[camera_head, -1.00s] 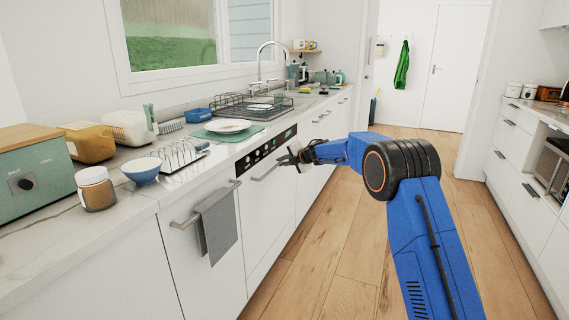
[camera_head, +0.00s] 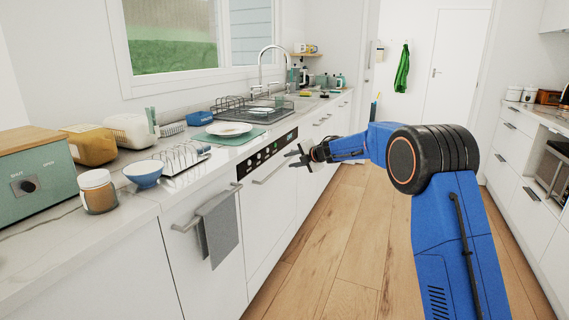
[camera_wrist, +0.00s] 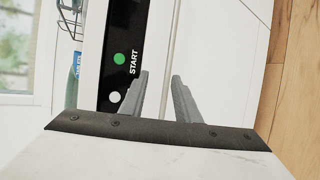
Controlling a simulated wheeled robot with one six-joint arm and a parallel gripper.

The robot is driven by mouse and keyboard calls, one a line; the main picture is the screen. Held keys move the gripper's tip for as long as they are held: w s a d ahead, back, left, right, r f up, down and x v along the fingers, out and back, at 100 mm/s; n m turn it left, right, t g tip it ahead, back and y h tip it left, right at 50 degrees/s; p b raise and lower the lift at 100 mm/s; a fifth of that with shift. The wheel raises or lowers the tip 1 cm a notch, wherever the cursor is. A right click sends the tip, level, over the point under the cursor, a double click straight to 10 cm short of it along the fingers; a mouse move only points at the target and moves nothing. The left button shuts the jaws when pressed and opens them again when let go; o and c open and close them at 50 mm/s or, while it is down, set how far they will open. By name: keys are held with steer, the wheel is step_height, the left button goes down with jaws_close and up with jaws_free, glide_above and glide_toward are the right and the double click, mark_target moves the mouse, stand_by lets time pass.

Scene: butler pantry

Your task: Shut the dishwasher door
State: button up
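The dishwasher has a black control panel (camera_head: 250,163) along its top and a white front door (camera_head: 262,215) with a bar handle (camera_head: 268,175). The door stands upright and looks flush with the cabinet fronts beside it. My gripper (camera_head: 296,156) is open and empty, in front of the door's upper right part, just off the handle's far end. In the wrist view, the two grey fingers (camera_wrist: 160,88) are spread apart, with the handle bar (camera_wrist: 171,45) showing between them, beyond the tips. The panel (camera_wrist: 122,45), with a green START button, lies left of them.
A grey towel (camera_head: 217,228) hangs on the cabinet handle left of the dishwasher. The counter above holds a plate (camera_head: 229,129), a toast rack, a bowl (camera_head: 144,173) and a dish rack. The wooden floor (camera_head: 330,250) is clear.

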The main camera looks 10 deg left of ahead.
steer(key=v, duration=0.9)
steer(key=shift+d, duration=0.45)
steer(key=shift+f, duration=0.1)
